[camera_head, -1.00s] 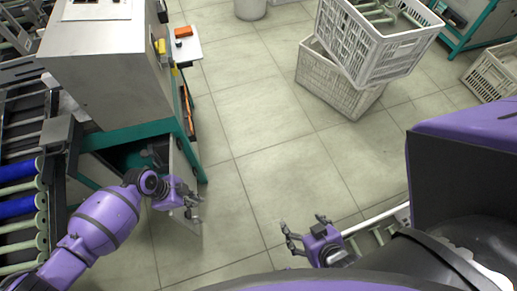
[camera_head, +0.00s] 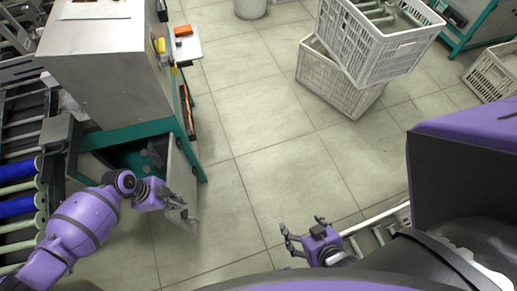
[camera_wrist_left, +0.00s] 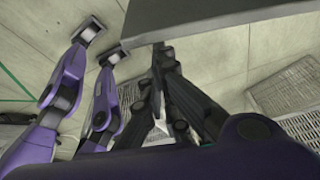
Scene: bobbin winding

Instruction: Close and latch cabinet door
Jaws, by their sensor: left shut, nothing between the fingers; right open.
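The cabinet (camera_head: 100,75) is a grey metal box on a teal frame at the left of the head view. Its grey door (camera_head: 181,165) hangs open below the teal edge, and the dark inside shows to its left. My left gripper (camera_head: 186,212) is shut and empty at the lower part of the door; I cannot tell whether it touches. In the left wrist view the shut fingers (camera_wrist_left: 163,75) lie below a grey panel edge (camera_wrist_left: 200,15), probably the door. No latch can be made out. My right gripper (camera_head: 303,228) is open and empty over the floor.
A roller conveyor (camera_head: 20,190) runs along the left side. Two stacked white crates (camera_head: 345,85) stand at the upper right, and another crate (camera_head: 495,70) lies at the right edge. The tiled floor (camera_head: 265,150) in the middle is clear.

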